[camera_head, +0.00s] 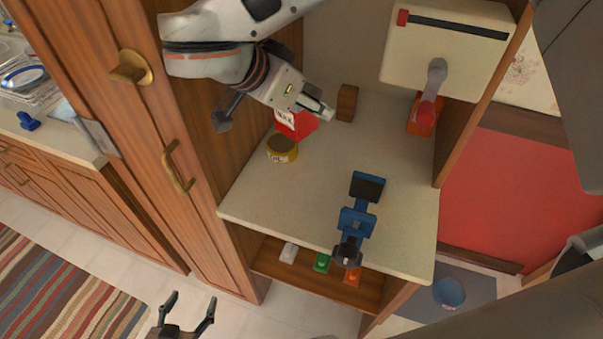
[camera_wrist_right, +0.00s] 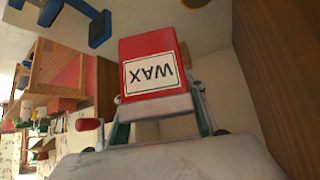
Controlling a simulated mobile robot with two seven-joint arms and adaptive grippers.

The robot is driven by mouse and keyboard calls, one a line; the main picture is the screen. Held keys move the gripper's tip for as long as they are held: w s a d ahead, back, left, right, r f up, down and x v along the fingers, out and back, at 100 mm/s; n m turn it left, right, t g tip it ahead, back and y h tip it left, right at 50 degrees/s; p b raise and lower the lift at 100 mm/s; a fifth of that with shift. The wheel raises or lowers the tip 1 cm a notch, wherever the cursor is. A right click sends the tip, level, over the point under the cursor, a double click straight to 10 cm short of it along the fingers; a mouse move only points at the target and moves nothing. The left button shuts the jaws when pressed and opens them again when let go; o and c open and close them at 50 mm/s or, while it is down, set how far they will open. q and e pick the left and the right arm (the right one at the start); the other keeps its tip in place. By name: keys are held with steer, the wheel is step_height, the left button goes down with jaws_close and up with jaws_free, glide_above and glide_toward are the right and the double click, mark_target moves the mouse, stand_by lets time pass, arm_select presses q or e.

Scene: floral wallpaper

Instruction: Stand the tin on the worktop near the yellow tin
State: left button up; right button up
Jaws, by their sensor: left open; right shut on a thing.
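The red tin with a white WAX label (camera_head: 296,123) shows at the back left of the worktop (camera_head: 320,190); it fills the middle of the right wrist view (camera_wrist_right: 150,50). My right gripper (camera_wrist_right: 158,100) is shut on it, a finger on each side. In the head view its arm comes in from the top. Whether the tin's base touches the worktop is hidden. The yellow tin (camera_head: 282,155), short and round with a dark top, stands just in front of the red tin. My left gripper (camera_head: 190,303) is open and empty at the bottom, over the floor.
A blue stand (camera_head: 358,220) is at the worktop's front. A brown block (camera_head: 347,103) is at the back, and a red-orange object with a grey top (camera_head: 425,112) at the back right. Tall wooden cabinet (camera_head: 165,130) bounds the left. The worktop's middle is clear.

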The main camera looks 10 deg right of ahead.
step_height(320, 180, down, 18)
stand_by(0.5)
steer(key=shift+f, duration=0.1)
steer(key=o, duration=1.3)
steer(key=shift+a+r, duration=0.15)
steer(key=shift+r, duration=0.2)
steer(key=v, duration=1.1)
steer(key=shift+b, duration=0.35)
steer(key=shift+s+r, duration=0.15)
